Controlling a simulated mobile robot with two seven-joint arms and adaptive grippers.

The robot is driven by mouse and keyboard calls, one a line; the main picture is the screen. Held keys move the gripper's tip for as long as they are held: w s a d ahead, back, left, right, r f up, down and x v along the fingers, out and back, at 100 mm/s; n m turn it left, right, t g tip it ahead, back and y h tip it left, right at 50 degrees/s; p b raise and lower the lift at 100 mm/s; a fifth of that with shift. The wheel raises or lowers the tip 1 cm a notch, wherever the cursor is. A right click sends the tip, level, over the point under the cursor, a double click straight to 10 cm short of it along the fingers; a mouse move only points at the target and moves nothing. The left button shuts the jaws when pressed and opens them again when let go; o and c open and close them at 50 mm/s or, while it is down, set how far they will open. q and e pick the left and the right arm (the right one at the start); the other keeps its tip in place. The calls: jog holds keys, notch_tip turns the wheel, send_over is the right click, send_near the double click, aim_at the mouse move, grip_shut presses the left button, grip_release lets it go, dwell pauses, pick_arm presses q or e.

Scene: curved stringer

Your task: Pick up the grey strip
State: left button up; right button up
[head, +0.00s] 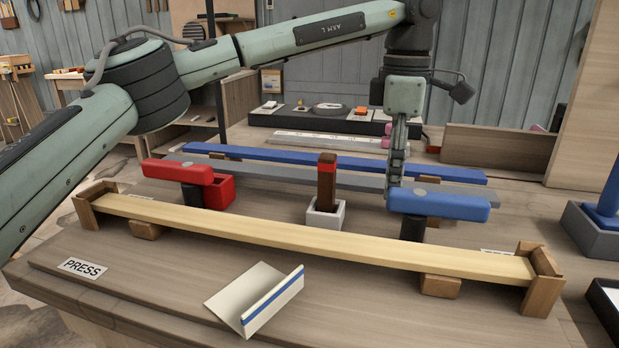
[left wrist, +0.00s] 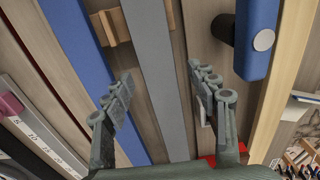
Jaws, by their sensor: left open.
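The grey strip (head: 275,173) lies across the bench between the long blue strip (head: 330,161) behind and the pale wooden strip (head: 300,236) in front. My left gripper (head: 394,186) points down at the grey strip, right of its middle. In the left wrist view the grey strip (left wrist: 156,70) runs between the two spread fingers of my left gripper (left wrist: 161,80), with a gap on each side. The jaws are open and empty. In the head view the fingers partly hide the strip. My right gripper is not in view.
A blue clamp (head: 440,205) stands close to the gripper's right, and a red clamp (head: 178,172) at the left. A brown post (head: 326,178) in a white holder (head: 325,217) stands mid-bench. A cream angled piece (head: 245,300) lies in front.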

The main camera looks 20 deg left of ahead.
pick_arm(q)
grip_shut()
dwell(0.3)
jog(key=shift+r, duration=0.2)
